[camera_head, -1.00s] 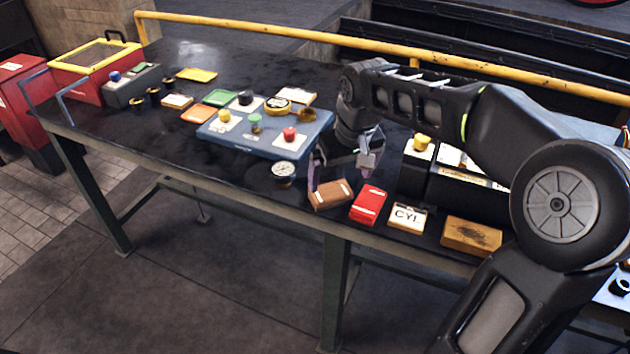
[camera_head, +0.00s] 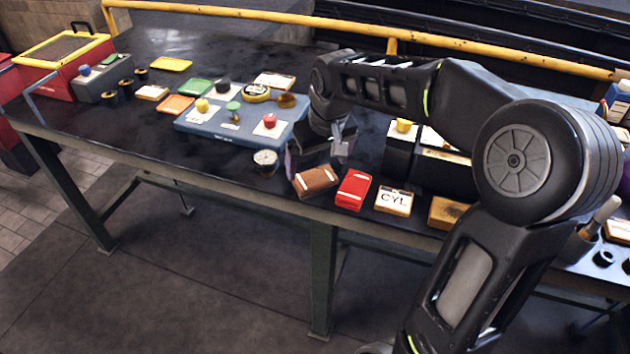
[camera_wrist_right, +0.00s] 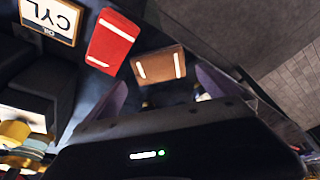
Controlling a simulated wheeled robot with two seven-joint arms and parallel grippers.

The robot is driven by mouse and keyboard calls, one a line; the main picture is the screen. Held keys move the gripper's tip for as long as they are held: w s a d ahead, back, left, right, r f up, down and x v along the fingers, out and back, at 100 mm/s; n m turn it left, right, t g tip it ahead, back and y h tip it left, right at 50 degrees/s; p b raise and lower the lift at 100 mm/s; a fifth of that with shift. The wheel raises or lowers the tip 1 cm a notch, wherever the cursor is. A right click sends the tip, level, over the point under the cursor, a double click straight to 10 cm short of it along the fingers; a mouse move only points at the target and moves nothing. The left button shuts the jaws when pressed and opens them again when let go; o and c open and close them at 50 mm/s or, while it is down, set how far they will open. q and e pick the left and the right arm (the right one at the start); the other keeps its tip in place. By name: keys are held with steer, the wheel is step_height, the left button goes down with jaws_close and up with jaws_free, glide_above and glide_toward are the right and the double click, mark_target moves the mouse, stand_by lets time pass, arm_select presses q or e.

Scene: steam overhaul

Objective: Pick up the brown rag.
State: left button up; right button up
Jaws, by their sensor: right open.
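The brown rag (camera_head: 316,181) lies folded, with pale stripes, at the front edge of the dark bench in the head view. It also shows in the right wrist view (camera_wrist_right: 158,65), just beyond the fingertips. My right gripper (camera_head: 318,158) is open and empty, just behind the rag and low over the bench. In the right wrist view its two purple-grey fingers (camera_wrist_right: 163,88) stand apart, with the rag ahead between their lines. Whether a finger touches the rag cannot be told. My left gripper is not in view.
A red folded rag (camera_head: 353,190) lies close to the brown rag's right, then a CYL-labelled block (camera_head: 394,200). A round gauge (camera_head: 265,162) stands to the left. A blue tray (camera_head: 200,128) with parts is behind it. A yellow rail (camera_head: 250,13) runs along the back.

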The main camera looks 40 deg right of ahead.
mark_target(315, 177)
steer(key=x, duration=0.5)
steer(key=shift+s+f+p, duration=0.1)
steer(key=shift+f+p, duration=0.05)
steer(key=shift+p, duration=0.15)
steer(key=shift+c, duration=0.2)
steer(key=c, duration=1.2)
steer(key=shift+o, duration=0.2)
step_height(315, 177, up, 10)
steer(key=shift+s, duration=0.1)
stand_by(0.8)
